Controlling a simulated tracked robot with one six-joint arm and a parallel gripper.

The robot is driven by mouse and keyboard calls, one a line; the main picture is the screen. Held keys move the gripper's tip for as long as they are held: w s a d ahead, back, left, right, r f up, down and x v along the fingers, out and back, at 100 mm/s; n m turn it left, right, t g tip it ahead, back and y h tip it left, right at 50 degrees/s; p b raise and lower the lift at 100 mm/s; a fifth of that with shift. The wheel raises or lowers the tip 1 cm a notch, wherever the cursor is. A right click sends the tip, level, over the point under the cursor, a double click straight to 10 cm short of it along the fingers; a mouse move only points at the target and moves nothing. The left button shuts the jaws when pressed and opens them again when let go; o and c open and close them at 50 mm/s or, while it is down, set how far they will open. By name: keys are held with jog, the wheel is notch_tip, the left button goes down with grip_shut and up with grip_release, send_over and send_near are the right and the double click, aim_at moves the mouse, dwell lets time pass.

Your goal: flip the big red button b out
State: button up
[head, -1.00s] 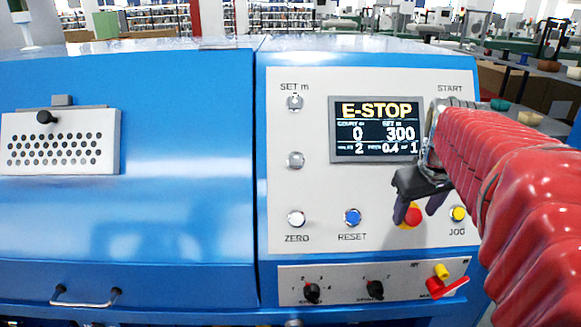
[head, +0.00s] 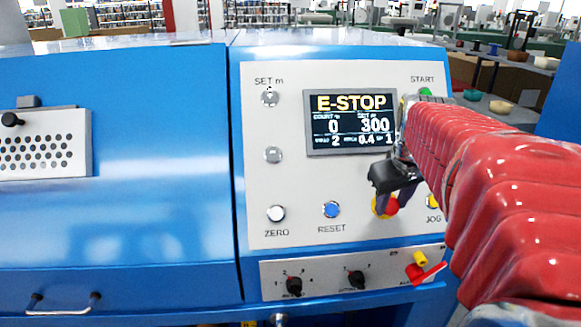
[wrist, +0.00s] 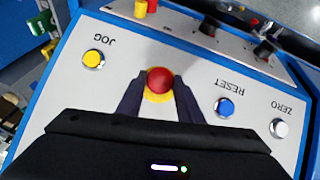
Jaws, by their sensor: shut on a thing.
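The big red button (head: 391,207) is a round red cap on a yellow collar, low on the pale control panel (head: 300,228) under the display. In the wrist view the red cap (wrist: 160,79) sits between the two dark fingers of my gripper (wrist: 158,86), with the yellow collar showing around it. My gripper (head: 388,203) is shut on the red button, one finger on each side. In the head view the fingers partly cover the button. The display (head: 350,122) reads E-STOP.
A blue RESET button (head: 331,209) and a pale ZERO button (head: 275,213) are to the left. A yellow JOG button (head: 433,201) is close on the right. Below are two black knobs and a red lever switch (head: 428,273).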

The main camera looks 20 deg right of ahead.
grip_shut()
jog(key=shift+s+a+r, duration=0.15)
jog(key=shift+s+r, duration=0.15)
jog(key=shift+s, duration=0.15)
jog(key=o, duration=1)
grip_release()
jog(key=shift+o, duration=0.2)
jog(key=shift+r, duration=0.1)
jog(key=v, duration=1.3)
jog(key=shift+r, duration=0.25)
